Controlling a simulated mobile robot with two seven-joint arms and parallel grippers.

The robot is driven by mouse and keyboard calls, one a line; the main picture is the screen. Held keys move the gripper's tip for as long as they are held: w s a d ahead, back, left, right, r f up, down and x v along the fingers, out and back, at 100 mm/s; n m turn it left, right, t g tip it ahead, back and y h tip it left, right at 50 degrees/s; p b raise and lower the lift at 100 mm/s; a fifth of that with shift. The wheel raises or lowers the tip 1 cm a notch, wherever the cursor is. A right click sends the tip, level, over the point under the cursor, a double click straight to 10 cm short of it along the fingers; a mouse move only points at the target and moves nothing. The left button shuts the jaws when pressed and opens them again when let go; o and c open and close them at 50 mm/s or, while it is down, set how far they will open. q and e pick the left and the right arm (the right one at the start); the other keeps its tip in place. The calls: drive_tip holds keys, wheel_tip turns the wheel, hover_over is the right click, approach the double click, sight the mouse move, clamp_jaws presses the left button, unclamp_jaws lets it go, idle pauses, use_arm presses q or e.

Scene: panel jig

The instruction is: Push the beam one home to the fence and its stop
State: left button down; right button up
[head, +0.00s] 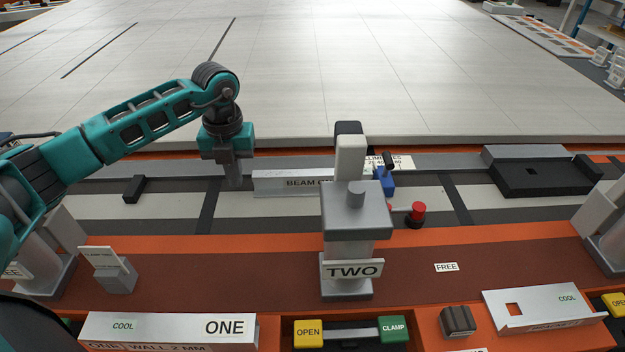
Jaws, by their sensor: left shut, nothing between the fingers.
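Beam one (285,183) is a light grey bar lettered "BEAM ON", lying along the grey strip at the back of the bench. Its right part is hidden behind the grey post marked TWO (352,270). My left gripper (235,180) is shut and empty, pointing down just left of the beam's left end. I cannot tell whether it touches the beam. A long grey rail (455,163), seemingly the fence, runs behind the beam; any gap between them is too small to tell. I cannot make out the stop for certain. My right gripper is out of view.
A blue piece with a black handle (384,182) and a red button (417,211) stand right of the post. A small black block (134,189) lies left, a black tray (545,180) right. In front are panel ONE (170,327) and OPEN (308,334) and CLAMP (393,329) buttons.

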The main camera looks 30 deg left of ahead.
sight(254, 174)
use_arm(q)
drive_tip(key=shift+w+d, duration=0.15)
drive_tip(key=shift+d, duration=0.05)
idle(0.4)
drive_tip(key=shift+w+d, duration=0.4)
drive_tip(key=shift+d, duration=0.4)
drive_tip(key=shift+w+d+p, duration=0.35)
drive_tip(key=shift+w+d, duration=0.05)
drive_tip(key=shift+d, duration=0.3)
drive_tip(key=shift+s+a, duration=0.1)
drive_tip(key=shift+a, duration=0.05)
idle(0.4)
drive_tip(key=shift+s+a, duration=0.45)
drive_tip(key=shift+a, duration=0.35)
